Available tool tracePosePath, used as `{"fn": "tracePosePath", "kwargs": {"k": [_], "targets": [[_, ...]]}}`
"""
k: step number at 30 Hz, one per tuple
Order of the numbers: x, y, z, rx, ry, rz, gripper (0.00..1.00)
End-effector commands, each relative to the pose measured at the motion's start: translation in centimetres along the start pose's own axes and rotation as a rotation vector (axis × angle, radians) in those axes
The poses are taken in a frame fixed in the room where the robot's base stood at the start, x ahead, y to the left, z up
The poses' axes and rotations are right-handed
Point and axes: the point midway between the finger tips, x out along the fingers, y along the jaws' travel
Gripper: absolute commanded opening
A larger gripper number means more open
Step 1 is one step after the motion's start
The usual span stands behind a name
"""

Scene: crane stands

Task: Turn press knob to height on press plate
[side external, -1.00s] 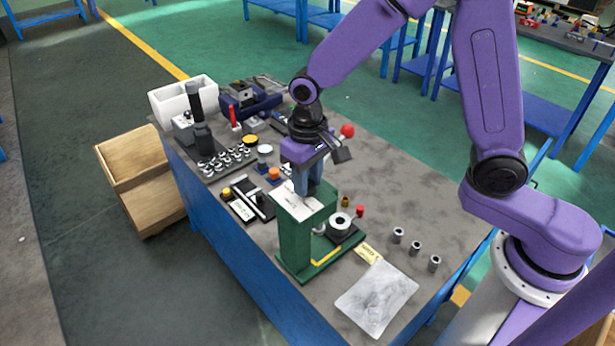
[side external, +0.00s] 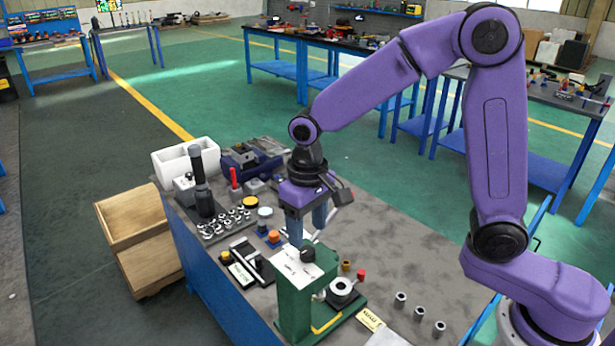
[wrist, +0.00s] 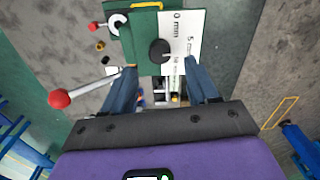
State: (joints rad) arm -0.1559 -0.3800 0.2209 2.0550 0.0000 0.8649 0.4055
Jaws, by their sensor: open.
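The green press (side external: 295,312) stands on the near bench. Its white press plate (side external: 290,268) lies on top, and the "0 mm" and "5 mm" marks on the plate (wrist: 181,32) show in the wrist view. The black press knob (side external: 308,254) sits at the plate's edge; in the wrist view the knob (wrist: 160,51) is beyond my fingertips, roughly between them. The mark it points to is too small to tell. My gripper (side external: 306,236) is open and empty, pointing down just above the knob; its fingers (wrist: 160,72) look apart from it.
A lever with a red ball (wrist: 59,98) sticks out beside the press, close to one finger. A round cup (side external: 341,288) sits at the press's base. Several metal bushings (side external: 420,313) stand to the right. Tools and a white bin (side external: 185,159) crowd the bench's left end.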

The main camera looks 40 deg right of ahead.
Motion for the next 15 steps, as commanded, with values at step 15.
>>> {"fn": "tracePosePath", "kwargs": {"k": [15], "targets": [[-10.4,0.0,0.0,0.000,0.004,-0.002,0.59]]}}
